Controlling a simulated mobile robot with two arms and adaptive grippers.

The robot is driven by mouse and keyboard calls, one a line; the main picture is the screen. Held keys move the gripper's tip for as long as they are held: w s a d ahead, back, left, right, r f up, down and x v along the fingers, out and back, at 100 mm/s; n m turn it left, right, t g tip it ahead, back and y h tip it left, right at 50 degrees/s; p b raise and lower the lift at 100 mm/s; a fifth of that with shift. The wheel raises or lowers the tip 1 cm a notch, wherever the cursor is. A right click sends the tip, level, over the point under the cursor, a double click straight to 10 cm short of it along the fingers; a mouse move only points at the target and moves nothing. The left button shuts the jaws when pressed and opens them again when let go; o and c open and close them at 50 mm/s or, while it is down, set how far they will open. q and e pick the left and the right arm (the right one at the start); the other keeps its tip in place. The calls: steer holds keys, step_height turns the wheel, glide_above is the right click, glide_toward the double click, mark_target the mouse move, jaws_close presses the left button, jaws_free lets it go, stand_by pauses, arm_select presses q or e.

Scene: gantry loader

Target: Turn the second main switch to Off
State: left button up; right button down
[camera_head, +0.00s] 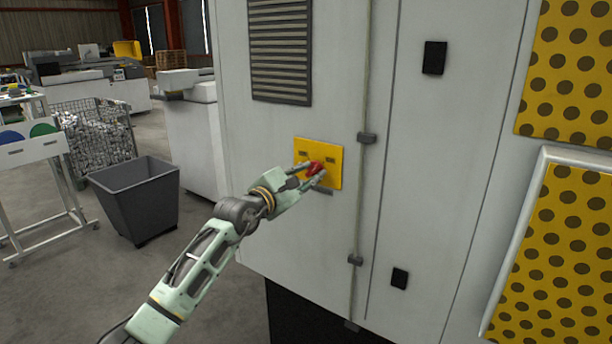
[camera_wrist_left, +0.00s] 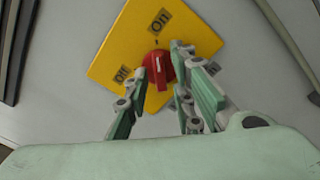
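The red switch knob (camera_head: 315,168) sits on a yellow plate (camera_head: 335,154) on the light grey cabinet wall. In the left wrist view the knob (camera_wrist_left: 158,70) has a small mark pointing up towards the "On" label (camera_wrist_left: 160,20). My left gripper (camera_head: 311,176) is at the knob. My right gripper is not in view.
Yellow dotted panels (camera_head: 560,260) stand far right. A grey bin (camera_head: 138,205) and wire basket (camera_head: 95,140) stand left. Floor beside the bin is free.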

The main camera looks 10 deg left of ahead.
arm_select(q)
steer(key=c, duration=0.4)
jaws_close()
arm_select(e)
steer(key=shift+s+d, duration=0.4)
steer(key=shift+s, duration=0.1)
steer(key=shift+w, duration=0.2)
